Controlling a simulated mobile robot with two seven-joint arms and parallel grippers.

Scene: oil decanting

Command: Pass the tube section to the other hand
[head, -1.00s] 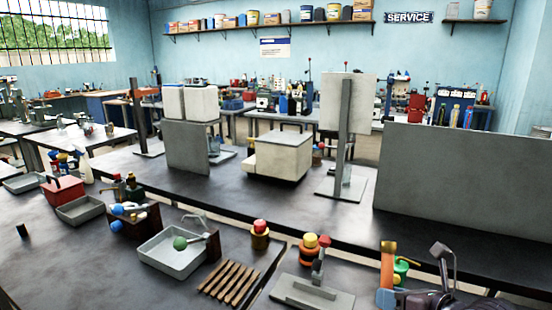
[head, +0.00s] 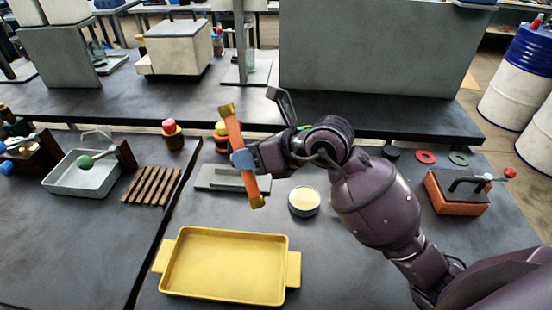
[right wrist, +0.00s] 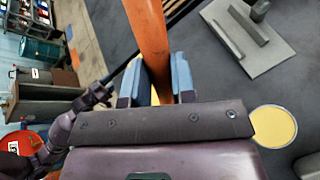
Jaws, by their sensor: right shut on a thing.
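The tube section (head: 234,130) is a slim orange tube with brass-yellow ends. It is held up, slightly tilted, above the bench in the head view. My right gripper (head: 243,160) is shut on it near its middle, with blue finger pads on either side. In the right wrist view the orange tube (right wrist: 148,30) runs up and away from between the pads of the right gripper (right wrist: 158,80). My left gripper does not show in the head view. A purple arm of mine is at the left of the right wrist view, its jaws too small to read.
A yellow tray (head: 225,265) lies at the front of the bench. A round dish (head: 304,201) with pale contents stands right of the tube. A wooden slatted rack (head: 152,186) and grey basin (head: 82,178) are left.

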